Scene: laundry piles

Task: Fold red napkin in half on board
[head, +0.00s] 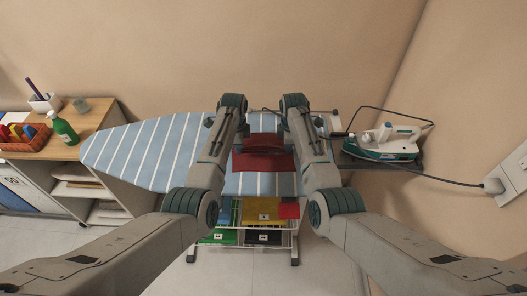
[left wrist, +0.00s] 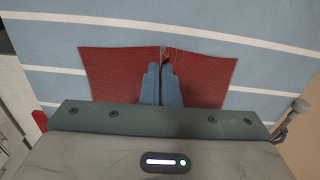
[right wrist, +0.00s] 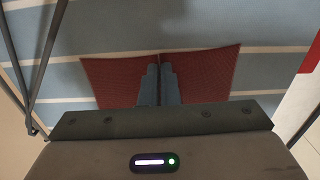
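The red napkin (head: 265,163) lies on the blue-and-white striped ironing board (head: 150,150), between my two forearms. Its near part looks flat, and its far part stands up in a darker curved fold. In the left wrist view my left gripper (left wrist: 162,68) has its fingers together, with the napkin (left wrist: 112,75) pinched and creased at the tips. In the right wrist view my right gripper (right wrist: 159,68) is also together, with the napkin (right wrist: 205,78) drawn in on both sides of it. My forearms hide both sets of fingertips in the head view.
An iron (head: 385,142) with a cord stands on a rest at the right. A wooden shelf unit (head: 90,125) at the left holds a green bottle (head: 63,129) and a basket (head: 25,140). Coloured bins (head: 262,212) sit under the board. The board's left part is clear.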

